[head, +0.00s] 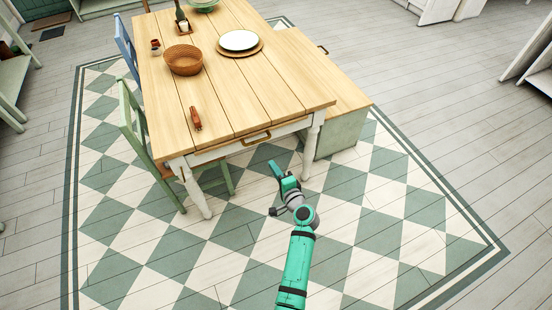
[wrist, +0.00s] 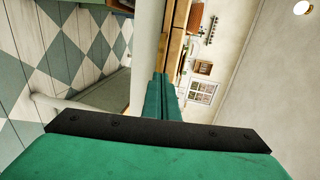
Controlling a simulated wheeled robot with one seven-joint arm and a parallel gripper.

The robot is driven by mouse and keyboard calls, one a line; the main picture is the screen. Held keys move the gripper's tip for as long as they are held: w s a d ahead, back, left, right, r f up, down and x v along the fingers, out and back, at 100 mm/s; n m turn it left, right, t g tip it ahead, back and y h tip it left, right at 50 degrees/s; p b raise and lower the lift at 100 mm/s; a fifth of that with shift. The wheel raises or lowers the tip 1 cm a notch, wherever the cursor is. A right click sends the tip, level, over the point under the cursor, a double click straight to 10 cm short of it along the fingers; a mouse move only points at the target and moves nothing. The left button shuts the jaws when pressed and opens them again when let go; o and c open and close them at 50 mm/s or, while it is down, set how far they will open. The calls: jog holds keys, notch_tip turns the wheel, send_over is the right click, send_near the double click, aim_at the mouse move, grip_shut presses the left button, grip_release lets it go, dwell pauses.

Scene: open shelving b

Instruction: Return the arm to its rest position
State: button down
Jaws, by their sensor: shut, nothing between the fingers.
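My gripper (head: 275,168) is at the end of my teal arm, in front of the near edge of the wooden table (head: 232,85) in the head view. Its fingers are shut and hold nothing. In the wrist view the closed teal fingers (wrist: 163,98) point forward, with the table's wooden edge (wrist: 174,45) just beyond them. I cannot tell the exact gap between the fingertips and the table.
A wicker basket (head: 184,66), a small reddish-brown object (head: 196,119) and a white plate (head: 239,40) lie on the table. A green chair (head: 133,125) stands at its left, a bench (head: 340,98) at its right. The checkered floor (head: 375,235) is clear to the right.

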jog(key=shift+s, duration=0.1)
jog(key=s+d+f+n+h, duration=0.2)
jog(key=s+f+h, duration=0.15)
jog(key=s, duration=0.95)
jog(key=s+d+f+n+h, duration=0.2)
jog(key=s+f+h, duration=0.15)
jog(key=s, duration=0.95)
jog(key=s+r+n+t, duration=0.1)
jog(key=s+r+n, duration=0.7)
jog(key=s+r, duration=1.2)
jog(key=shift+s, duration=0.7)
